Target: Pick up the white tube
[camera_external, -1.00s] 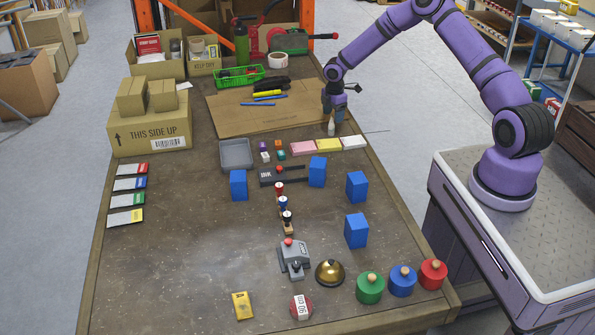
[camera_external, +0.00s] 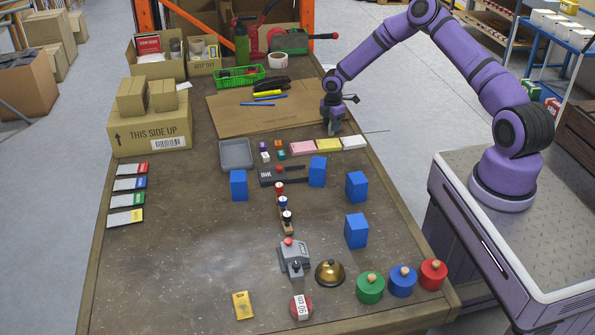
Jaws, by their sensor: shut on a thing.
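My gripper (camera_external: 334,129) is at the right side of the table, low over the tabletop beside the brown cardboard sheet. It is shut on the white tube, which stood upright at this spot a moment ago. The fingers now hide the tube almost wholly, so its tilt and whether it still touches the table cannot be told.
Pink, yellow (camera_external: 328,145) and white pads lie just in front of my gripper. The cardboard sheet (camera_external: 233,122) with pens is to the left. Blue blocks (camera_external: 357,187) stand nearer the front. A grey tray (camera_external: 236,154) sits left of small coloured cubes.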

